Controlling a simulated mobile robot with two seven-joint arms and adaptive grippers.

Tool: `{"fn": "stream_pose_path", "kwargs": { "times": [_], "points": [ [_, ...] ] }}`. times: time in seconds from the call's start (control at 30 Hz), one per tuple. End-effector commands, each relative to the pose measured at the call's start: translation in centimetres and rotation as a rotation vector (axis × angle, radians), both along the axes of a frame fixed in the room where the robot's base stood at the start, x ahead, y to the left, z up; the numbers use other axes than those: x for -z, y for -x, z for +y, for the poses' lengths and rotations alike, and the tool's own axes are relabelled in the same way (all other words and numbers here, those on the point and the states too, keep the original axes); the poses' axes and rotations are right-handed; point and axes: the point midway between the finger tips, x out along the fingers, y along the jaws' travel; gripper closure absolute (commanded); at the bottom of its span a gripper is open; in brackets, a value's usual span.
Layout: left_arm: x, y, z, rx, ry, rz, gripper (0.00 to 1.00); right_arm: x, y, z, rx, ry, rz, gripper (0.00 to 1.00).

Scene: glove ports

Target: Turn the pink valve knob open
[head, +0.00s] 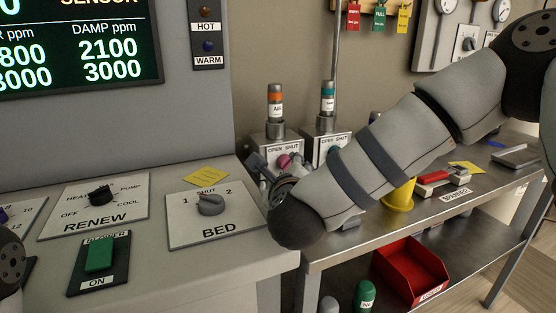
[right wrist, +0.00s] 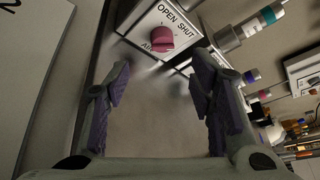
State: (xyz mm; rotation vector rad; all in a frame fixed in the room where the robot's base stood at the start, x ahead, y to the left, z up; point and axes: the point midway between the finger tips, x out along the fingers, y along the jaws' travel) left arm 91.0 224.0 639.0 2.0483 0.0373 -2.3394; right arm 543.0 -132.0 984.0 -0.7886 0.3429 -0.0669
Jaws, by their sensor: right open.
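The pink valve knob (head: 285,161) sits on the front of a white box marked OPEN SHUT, on the metal bench beside the console. It also shows at the top of the right wrist view (right wrist: 162,39), on a panel labelled AIR. My right gripper (right wrist: 160,95) is open and empty, its fingers apart with the knob ahead of the gap, not between the pads. In the head view my right gripper (head: 266,172) is just left of the knob, partly hidden by my wrist. My left gripper is not in view; only a bit of my left arm shows at the left edge.
A second OPEN SHUT box (head: 331,146) with a teal knob stands right of the first. The console with the BED dial (head: 211,204) is at left. A red bin (head: 410,270) sits below.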

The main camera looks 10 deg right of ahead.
Motion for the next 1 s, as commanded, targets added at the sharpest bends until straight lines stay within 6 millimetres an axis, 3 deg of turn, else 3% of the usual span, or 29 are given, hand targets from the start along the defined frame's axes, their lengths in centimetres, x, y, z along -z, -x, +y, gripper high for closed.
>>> {"fn": "stream_pose_path", "kwargs": {
  "times": [0.43,0.6,0.83,0.87,1.0],
  "points": [
    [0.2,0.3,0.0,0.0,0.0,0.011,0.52,3.0,-9.4,-1.9,0.001,0.0,0.001,0.5],
    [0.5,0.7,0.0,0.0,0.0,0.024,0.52,3.4,-10.9,-2.1,-0.001,0.001,0.002,0.5],
    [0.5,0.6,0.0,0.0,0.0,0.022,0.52,3.2,-11.0,-2.2,-0.001,0.001,-0.001,0.5],
    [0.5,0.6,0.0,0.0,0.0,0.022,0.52,3.2,-11.0,-2.2,-0.001,0.001,-0.001,0.53],
    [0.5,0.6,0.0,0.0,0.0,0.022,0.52,3.2,-11.0,-2.2,-0.001,0.001,-0.001,0.84]
  ]
}}
